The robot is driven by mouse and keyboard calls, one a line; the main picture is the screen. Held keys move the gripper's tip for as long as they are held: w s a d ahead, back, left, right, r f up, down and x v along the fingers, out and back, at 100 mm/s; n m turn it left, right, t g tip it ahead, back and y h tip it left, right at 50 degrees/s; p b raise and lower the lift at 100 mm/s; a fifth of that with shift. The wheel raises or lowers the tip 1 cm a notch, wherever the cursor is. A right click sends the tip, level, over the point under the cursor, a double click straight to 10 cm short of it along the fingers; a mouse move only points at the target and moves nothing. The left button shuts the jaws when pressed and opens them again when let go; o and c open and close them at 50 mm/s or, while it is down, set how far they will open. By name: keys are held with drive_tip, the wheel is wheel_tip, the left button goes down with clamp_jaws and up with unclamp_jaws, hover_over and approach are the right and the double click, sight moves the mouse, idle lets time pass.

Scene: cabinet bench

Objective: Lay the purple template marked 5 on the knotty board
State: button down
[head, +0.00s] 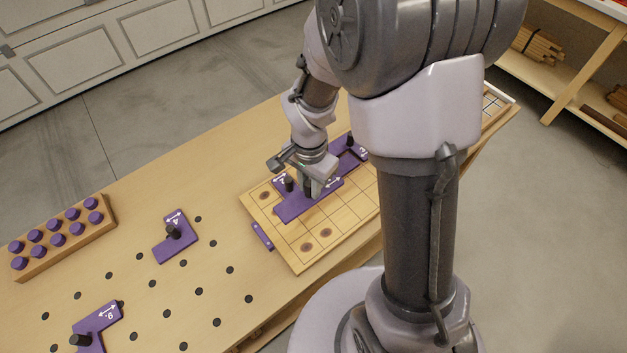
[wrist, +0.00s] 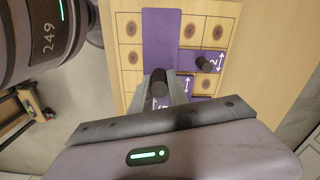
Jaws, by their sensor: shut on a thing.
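My gripper (head: 308,187) is shut on the dark knob (wrist: 160,84) of a long purple template (head: 292,208). The template also shows in the wrist view (wrist: 160,40); its mark is mostly hidden by my fingers, so I cannot read it fully. It is over the knotty board (head: 306,262), a pale gridded board with dark knots. I cannot tell if it touches the board. A purple template marked 2 (wrist: 212,62) lies on the board beside it. Another purple template (head: 357,151) with a dark knob is at the board's far end, partly hidden by my arm.
A template marked 4 (head: 176,238) and one marked 6 or 9 (head: 98,326) lie on the bench (head: 130,215) to the left. A block with several purple pegs (head: 62,240) stands at the far left. A small purple piece (head: 262,236) sits at the board's left edge.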

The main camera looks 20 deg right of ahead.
drive_tip(key=shift+f, duration=0.45)
drive_tip(key=shift+f, duration=0.1)
wheel_tip(320, 180, down, 7)
drive_tip(key=b, duration=0.7)
drive_tip(key=shift+d+f, duration=0.1)
drive_tip(key=shift+f+b, duration=0.45)
drive_tip(key=shift+b, duration=0.25)
idle(0.9)
drive_tip(key=shift+f+b, duration=0.4)
drive_tip(key=shift+f, duration=0.2)
idle(0.8)
drive_tip(key=c, duration=1.2)
unclamp_jaws()
drive_tip(key=shift+o, duration=0.3)
